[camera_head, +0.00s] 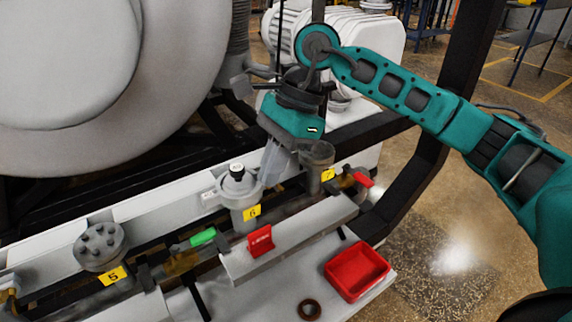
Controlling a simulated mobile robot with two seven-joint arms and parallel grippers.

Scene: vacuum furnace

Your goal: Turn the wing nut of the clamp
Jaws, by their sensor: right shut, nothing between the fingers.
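My right gripper (268,178) reaches down from its teal wrist, with its pale fingers together and nothing seen between them. Its tips are close beside the right side of the grey port marked 6 (243,208), which has a white cap with a black top (237,172). I cannot tell whether the fingers touch the port. A clamp and its wing nut cannot be made out clearly; the fingers cover part of the area between this port and the port marked 7 (317,160). My left gripper is not in view.
A flange marked 5 (100,246) stands at the left. A green-handled valve (202,237), a red block (260,240) and a red-handled valve (360,178) lie along the bench. A red tray (357,270) and a brown ring (309,310) are at the front. The large furnace drum (170,100) rises behind.

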